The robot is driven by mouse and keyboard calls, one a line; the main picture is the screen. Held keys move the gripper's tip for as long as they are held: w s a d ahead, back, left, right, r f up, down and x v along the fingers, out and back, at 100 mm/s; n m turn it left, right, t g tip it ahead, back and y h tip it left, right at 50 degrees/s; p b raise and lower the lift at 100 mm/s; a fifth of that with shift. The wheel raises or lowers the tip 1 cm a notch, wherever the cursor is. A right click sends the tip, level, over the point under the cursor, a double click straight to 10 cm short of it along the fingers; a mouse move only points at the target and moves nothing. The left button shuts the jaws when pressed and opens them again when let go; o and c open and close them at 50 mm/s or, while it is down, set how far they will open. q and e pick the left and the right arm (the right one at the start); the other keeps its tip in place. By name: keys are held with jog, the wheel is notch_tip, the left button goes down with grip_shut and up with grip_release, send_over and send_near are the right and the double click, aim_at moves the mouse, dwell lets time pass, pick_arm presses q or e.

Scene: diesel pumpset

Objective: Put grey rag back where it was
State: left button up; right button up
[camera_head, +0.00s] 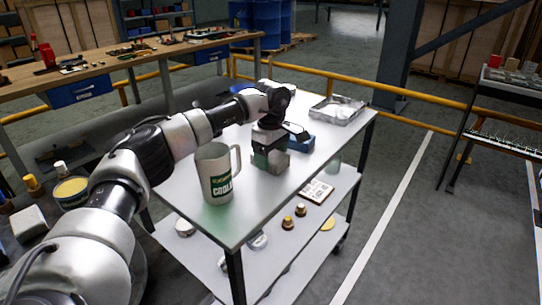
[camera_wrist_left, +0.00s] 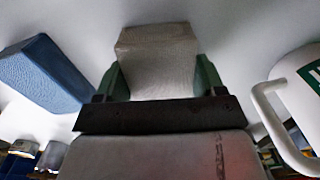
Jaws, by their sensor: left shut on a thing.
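My left gripper (camera_head: 271,157) reaches over the white-topped cart (camera_head: 240,215) in the head view. It is shut on the grey rag (camera_wrist_left: 158,62), a folded block between its green fingers in the left wrist view. In the head view the rag (camera_head: 279,162) is partly hidden by the gripper. The rag is at or just above the cart top; I cannot tell whether it touches. My right gripper is not in view.
A white coolant jug (camera_head: 217,180) stands left of the gripper, its handle towards it. A blue block (camera_head: 302,142) lies close on the right. A metal tray (camera_head: 337,110) is at the cart's far end. The lower shelf (camera_head: 315,235) holds small items. A workbench (camera_head: 130,60) stands behind.

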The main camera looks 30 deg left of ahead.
aim_at(271, 155)
pick_arm(q)
jog(key=o, duration=0.9)
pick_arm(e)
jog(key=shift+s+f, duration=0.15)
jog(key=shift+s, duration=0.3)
pick_arm(q)
notch_tip(271, 155, up, 12)
jog(key=p, duration=0.1)
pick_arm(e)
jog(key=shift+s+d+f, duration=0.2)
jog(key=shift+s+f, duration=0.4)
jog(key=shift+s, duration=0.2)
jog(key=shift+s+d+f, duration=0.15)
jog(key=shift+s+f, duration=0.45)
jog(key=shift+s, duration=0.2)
pick_arm(q)
jog(key=shift+r, duration=0.1)
